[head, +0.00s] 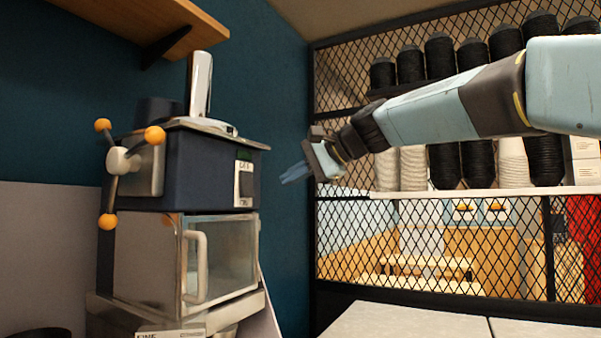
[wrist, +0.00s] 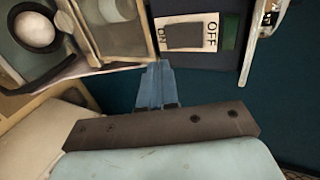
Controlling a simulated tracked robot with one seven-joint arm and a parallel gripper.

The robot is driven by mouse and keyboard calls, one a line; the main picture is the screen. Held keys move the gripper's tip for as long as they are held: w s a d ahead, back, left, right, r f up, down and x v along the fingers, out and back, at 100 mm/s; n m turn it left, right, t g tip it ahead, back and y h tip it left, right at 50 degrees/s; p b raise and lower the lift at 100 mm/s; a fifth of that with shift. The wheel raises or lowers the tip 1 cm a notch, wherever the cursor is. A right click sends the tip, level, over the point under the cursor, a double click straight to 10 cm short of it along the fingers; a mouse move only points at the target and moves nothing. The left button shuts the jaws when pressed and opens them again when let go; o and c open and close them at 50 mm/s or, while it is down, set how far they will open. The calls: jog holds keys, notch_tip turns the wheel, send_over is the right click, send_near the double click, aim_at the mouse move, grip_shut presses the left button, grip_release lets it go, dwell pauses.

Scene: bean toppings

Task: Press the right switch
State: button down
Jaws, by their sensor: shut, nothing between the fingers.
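My gripper (head: 284,178) is shut and empty, to the right of the switch in the head view and apart from the machine. In the wrist view my gripper's fingers (wrist: 154,72) point up the picture, below and left of the switch plate.
A glass-fronted box with a handle (head: 196,268) sits under the machine. A wooden shelf (head: 150,25) hangs above. A mesh partition (head: 430,245) and shelves of stacked cups (head: 440,160) stand at right.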

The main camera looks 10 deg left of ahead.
aim_at(249, 195)
jog(key=shift+a+r+x, duration=0.1)
jog(key=shift+r+x, duration=0.1)
jog(key=shift+x, duration=1.3)
jog(key=shift+a+r+x, duration=0.1)
jog(key=shift+r+x, duration=0.1)
jog(key=shift+x, duration=1.3)
jog(key=shift+a+r+x, duration=0.1)
jog(key=shift+r+x, duration=0.1)
jog(key=shift+x, duration=1.35)
jog(key=shift+w, duration=0.1)
jog(key=shift+a+f, duration=0.1)
jog(key=shift+a, duration=0.15)
jog(key=shift+d, duration=0.2)
jog(key=shift+r, duration=0.85)
